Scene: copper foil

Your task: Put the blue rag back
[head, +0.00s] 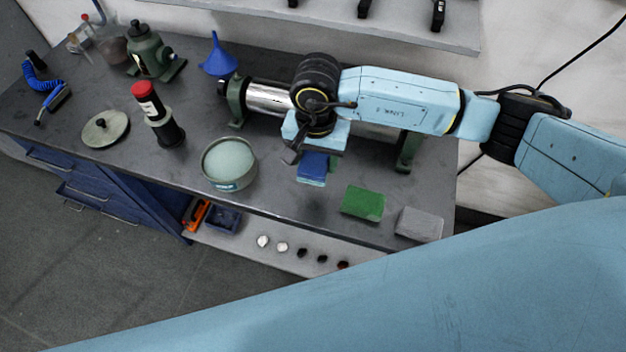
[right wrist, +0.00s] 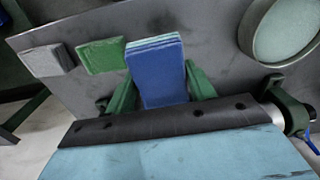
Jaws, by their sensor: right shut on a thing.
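The blue rag (head: 312,169) is a folded stack with a paler blue edge. It is in the jaws of my right gripper (head: 308,153), over the front half of the dark bench top (head: 270,180). In the right wrist view the blue rag (right wrist: 162,75) fills the middle, its near end hidden by the dark gripper body. It looks raised above the bench, with a faint shadow below in the head view. A folded green rag (head: 363,202) and a grey rag (head: 419,224) lie to its right near the front edge. My left gripper is out of view.
A round tin (head: 229,164) stands left of the held rag. A metal cylinder on green supports (head: 238,106) lies behind. A red-capped bottle (head: 150,98), a round lid (head: 105,128) and a blue funnel (head: 218,56) stand further left. Bare bench shows between tin and green rag.

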